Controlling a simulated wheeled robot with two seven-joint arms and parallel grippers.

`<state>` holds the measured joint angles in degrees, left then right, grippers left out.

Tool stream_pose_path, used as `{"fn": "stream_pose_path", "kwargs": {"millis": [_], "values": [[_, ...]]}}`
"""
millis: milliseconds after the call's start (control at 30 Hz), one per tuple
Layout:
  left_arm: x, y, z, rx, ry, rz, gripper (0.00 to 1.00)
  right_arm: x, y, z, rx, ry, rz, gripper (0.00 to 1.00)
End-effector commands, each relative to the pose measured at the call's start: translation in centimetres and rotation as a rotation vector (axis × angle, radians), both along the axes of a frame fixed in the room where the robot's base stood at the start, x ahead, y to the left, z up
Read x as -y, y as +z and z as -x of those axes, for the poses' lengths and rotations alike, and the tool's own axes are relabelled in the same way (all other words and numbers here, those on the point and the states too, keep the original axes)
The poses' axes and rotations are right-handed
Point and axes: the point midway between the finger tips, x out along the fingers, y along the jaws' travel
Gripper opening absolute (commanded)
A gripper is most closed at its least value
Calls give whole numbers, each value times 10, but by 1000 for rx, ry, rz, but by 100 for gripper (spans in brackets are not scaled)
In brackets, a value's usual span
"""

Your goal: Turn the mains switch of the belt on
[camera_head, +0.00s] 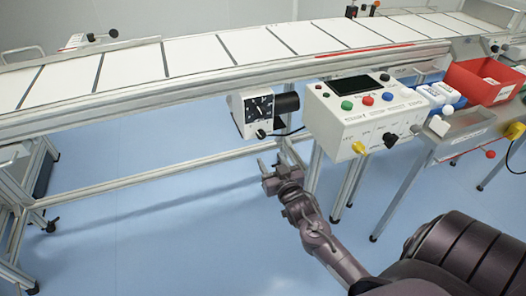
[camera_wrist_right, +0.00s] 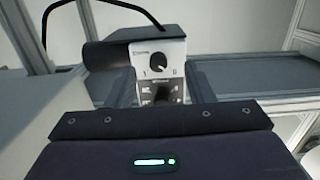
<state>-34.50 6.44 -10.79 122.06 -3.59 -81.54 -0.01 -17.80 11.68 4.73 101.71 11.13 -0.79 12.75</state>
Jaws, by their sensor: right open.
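The belt's drive box (camera_head: 252,112) is white with a black front panel and hangs under the conveyor. A small dark rotary knob (camera_head: 261,133) sits low on its face. In the right wrist view the box face shows a round knob (camera_wrist_right: 157,63) between marks that look like 1 and 0; its exact setting is hard to read. My right gripper (camera_head: 272,162) is open and empty, below and slightly right of the box, apart from the knob. My left gripper is not in view.
A control box (camera_head: 350,117) with coloured buttons and yellow and black knobs stands to the right. A red bin (camera_head: 483,82) sits farther right. The white conveyor (camera_head: 200,55) runs above. A black motor (camera_head: 286,103) adjoins the drive box. Frame legs flank the arm; the floor left is clear.

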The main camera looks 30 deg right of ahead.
Motion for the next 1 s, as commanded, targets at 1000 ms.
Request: {"fn": "stream_pose_path", "kwargs": {"millis": [1000], "values": [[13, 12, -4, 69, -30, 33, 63, 21, 25, -78, 64, -5, 3, 48]]}}
